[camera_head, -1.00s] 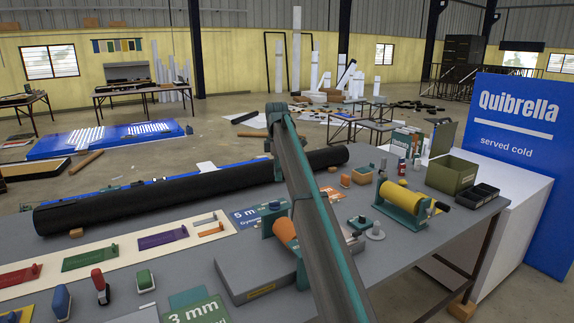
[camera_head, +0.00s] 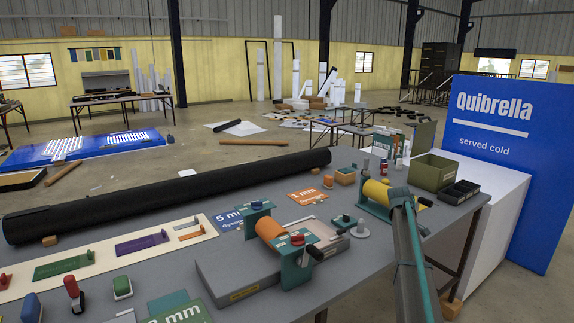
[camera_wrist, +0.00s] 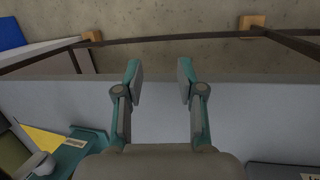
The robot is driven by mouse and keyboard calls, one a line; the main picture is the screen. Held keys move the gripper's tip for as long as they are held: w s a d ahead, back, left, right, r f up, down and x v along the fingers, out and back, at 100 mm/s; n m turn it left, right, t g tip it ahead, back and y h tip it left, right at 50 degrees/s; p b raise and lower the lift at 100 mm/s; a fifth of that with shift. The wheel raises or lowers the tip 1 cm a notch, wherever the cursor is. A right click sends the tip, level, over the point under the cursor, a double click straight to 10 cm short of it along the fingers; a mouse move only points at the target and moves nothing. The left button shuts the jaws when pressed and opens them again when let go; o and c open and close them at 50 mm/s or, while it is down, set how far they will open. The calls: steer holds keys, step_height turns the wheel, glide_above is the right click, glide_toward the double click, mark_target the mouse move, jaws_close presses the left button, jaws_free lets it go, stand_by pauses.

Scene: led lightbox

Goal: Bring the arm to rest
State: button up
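My gripper (camera_wrist: 159,75) shows in the wrist view with its two grey and teal fingers spread apart. Nothing is between the fingers. They point across the edge of the grey table (camera_wrist: 70,97), with the floor beyond. In the head view my arm crosses the right front part of the table (camera_head: 150,205), in front of the yellow roller stand (camera_head: 377,192). I cannot make out the gripper's fingers in the head view.
A long black roll (camera_head: 170,195) lies along the table's back. An orange roller stand (camera_head: 270,230) stands mid-table.

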steer(key=s+d+f+m+b, duration=0.1)
steer(key=s+d+f, duration=0.1)
steer(key=s+f, duration=0.4)
steer(key=s+a+f+m+g+y+p, duration=0.1)
steer(key=s+a+f, duration=0.55)
steer(key=f, duration=0.25)
steer(key=s+a+f+g+p, duration=0.1)
steer(key=s+a+f, duration=0.4)
steer(key=s+f, duration=0.35)
steer(key=s+a+f+m+g+y+p, duration=0.1)
steer(key=s+a+f, duration=0.45)
steer(key=f, duration=0.45)
steer(key=s+a+f+m+g+p, duration=0.1)
steer(key=s+a, duration=0.3)
steer(key=s, duration=0.9)
steer(key=s+a+f+g+y+p, duration=0.1)
steer(key=s+a+f, duration=0.2)
steer(key=s, duration=1)
steer(key=s+a+f+m+g+p, duration=0.1)
steer(key=s+a, duration=0.4)
steer(key=s, duration=0.8)
steer(key=shift+s+a+f+m+y, duration=0.3)
steer(key=shift+f, duration=0.55)
